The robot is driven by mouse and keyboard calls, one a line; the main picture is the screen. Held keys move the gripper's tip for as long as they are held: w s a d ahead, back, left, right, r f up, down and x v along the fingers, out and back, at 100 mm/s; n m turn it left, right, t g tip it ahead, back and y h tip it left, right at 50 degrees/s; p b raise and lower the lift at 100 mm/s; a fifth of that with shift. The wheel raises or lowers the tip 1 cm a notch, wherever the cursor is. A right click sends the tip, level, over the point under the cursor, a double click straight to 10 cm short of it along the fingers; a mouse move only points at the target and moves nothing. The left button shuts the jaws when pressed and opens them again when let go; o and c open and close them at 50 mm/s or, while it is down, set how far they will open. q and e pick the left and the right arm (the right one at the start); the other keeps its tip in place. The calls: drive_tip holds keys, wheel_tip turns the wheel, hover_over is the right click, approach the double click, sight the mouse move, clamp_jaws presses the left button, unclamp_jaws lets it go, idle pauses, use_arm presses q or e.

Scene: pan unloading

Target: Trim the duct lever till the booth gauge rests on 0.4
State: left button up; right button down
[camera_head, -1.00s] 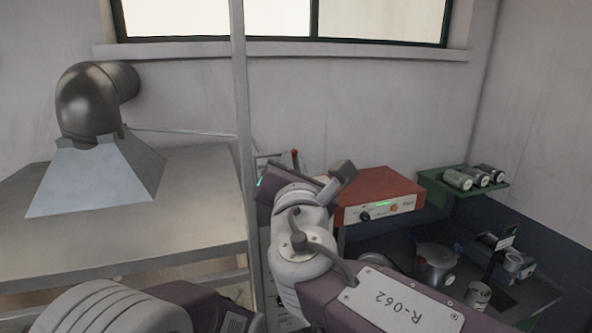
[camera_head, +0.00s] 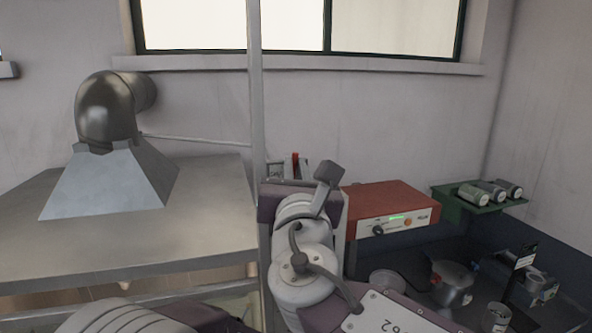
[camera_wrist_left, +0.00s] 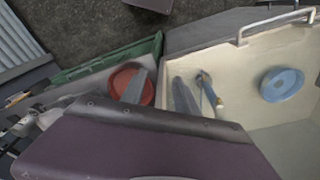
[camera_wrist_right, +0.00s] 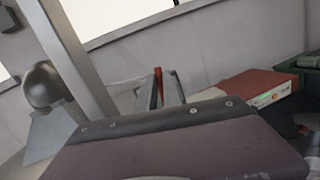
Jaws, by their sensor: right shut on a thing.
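A red handle (camera_head: 295,159), which looks like the duct lever's grip, shows at the wall just right of the upright post. In the right wrist view the red handle (camera_wrist_right: 158,84) stands between the two grey fingers of my right gripper (camera_wrist_right: 160,92), which is shut on it. In the head view my right gripper (camera_head: 290,170) is small and partly hidden by its own wrist. My left gripper (camera_wrist_left: 160,90) is open and empty, its fingers apart above a pale drawer and a red round thing. I cannot make out the booth gauge or its reading.
A metal hood (camera_head: 110,185) with a bent duct (camera_head: 108,105) stands over a table at left. The upright post (camera_head: 255,90) is close beside my right gripper. A red box (camera_head: 392,205) with a knob and green display is to its right. A green shelf (camera_head: 470,200) holds several cans.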

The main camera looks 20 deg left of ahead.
drive_tip(key=c, duration=1.8)
unclamp_jaws()
drive_tip(key=shift+o, duration=0.2)
drive_tip(key=shift+s+f+b, duration=0.15)
drive_tip(key=shift+s+b, duration=0.15)
drive_tip(key=b+v, duration=0.3)
drive_tip(key=v, duration=0.5)
drive_tip(key=shift+s, duration=0.1)
